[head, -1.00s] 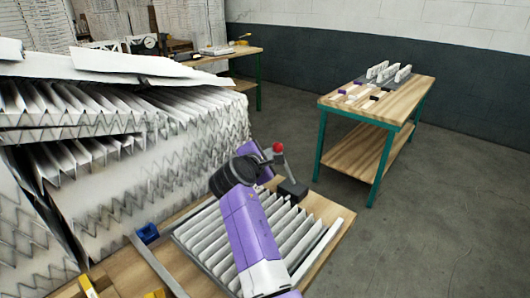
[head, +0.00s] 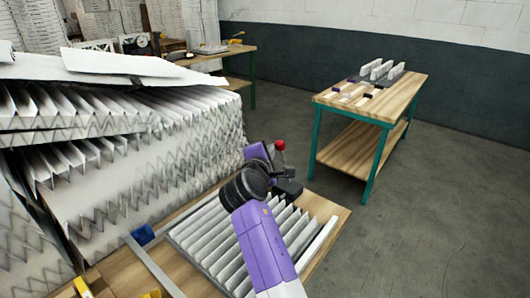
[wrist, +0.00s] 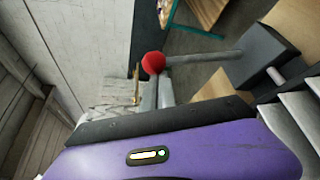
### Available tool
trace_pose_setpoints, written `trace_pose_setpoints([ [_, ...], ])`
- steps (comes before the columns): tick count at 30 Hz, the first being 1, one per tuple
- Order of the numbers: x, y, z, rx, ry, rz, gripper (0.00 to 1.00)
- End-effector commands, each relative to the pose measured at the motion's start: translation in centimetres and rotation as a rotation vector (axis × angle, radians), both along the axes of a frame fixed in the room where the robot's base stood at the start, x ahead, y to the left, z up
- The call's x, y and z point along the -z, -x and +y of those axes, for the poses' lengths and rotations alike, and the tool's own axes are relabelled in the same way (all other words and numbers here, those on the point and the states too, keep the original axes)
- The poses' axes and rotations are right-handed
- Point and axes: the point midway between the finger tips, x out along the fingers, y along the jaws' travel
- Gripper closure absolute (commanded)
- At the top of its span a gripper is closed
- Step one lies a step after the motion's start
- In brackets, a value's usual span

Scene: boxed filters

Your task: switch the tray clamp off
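The tray clamp is a dark block (head: 289,188) with a grey lever ending in a red ball knob (head: 279,145). It stands at the far end of a tray of white pleated filters (head: 215,240). In the head view the lever stands up from the block. In the wrist view the red knob (wrist: 153,62) is left of the block (wrist: 262,55), and the lever runs between them. My gripper's grey fingers (wrist: 157,82) are close together, with their tips at or just below the knob. I cannot tell whether they touch it.
A big stack of pleated filters (head: 130,150) rises close on the left of my arm. A blue item (head: 143,234) lies beside the tray. A green-legged table (head: 400,100) stands at the back right, with open floor (head: 440,220) around it.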

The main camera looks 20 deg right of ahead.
Motion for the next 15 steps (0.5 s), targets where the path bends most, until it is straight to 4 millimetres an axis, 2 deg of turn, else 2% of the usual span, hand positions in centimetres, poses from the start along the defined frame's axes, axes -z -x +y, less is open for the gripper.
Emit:
trace_pose_setpoints([
  [15,-0.3,4.7,-3.6,0.004,-0.286,-0.398,1.00],
])
